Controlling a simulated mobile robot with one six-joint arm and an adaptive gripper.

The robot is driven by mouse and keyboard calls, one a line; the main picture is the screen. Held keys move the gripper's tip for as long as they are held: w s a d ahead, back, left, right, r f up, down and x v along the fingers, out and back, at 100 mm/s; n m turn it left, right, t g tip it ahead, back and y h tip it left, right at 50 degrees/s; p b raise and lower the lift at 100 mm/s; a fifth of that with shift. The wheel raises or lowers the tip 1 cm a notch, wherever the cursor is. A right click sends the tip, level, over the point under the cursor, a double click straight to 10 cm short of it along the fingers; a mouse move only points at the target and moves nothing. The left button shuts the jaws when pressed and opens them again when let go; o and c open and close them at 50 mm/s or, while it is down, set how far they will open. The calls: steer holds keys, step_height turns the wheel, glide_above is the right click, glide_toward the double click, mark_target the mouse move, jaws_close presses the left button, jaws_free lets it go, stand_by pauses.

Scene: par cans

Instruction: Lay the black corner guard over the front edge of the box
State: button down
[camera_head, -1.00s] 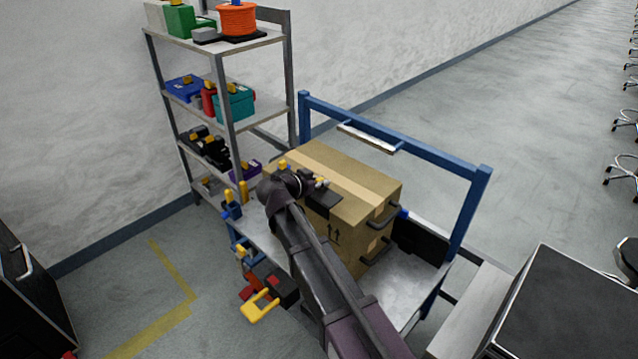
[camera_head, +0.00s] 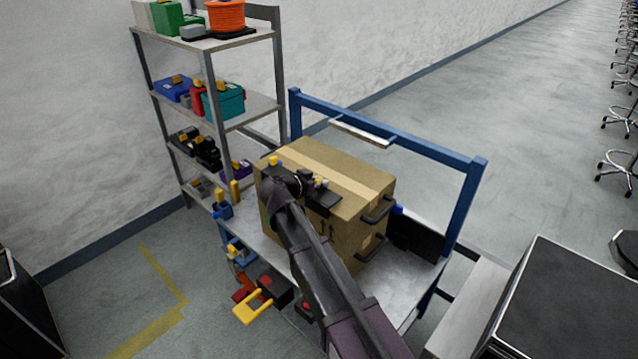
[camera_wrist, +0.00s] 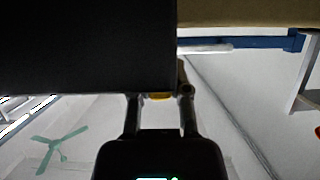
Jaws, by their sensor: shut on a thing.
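A brown cardboard box (camera_head: 350,178) with a tape strip and dark side handles stands on a metal-topped cart. The black corner guard (camera_head: 324,200) is at the top front edge of the box in the head view, partly hidden by my arm. In the wrist view the guard (camera_wrist: 85,45) is a large dark surface above my fingers, with a strip of the box (camera_wrist: 250,12) at upper right. My gripper (camera_head: 312,183) is shut on the guard; its fingers (camera_wrist: 160,97) meet the guard's lower edge. I cannot tell whether the guard touches the box.
The cart (camera_head: 412,282) has a blue frame (camera_head: 465,210) behind and right of the box. A shelf rack (camera_head: 212,110) with coloured cases stands at left. Several tools hang at the cart's left side, including a yellow handle (camera_head: 247,311). A black case (camera_head: 575,300) is at lower right.

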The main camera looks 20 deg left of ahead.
steer(key=shift+w+d+f+b, duration=0.1)
steer(key=shift+w+f+b, duration=0.2)
steer(key=shift+f+b, duration=0.35)
steer(key=shift+f, duration=0.1)
steer(key=c, duration=0.5)
jaws_free()
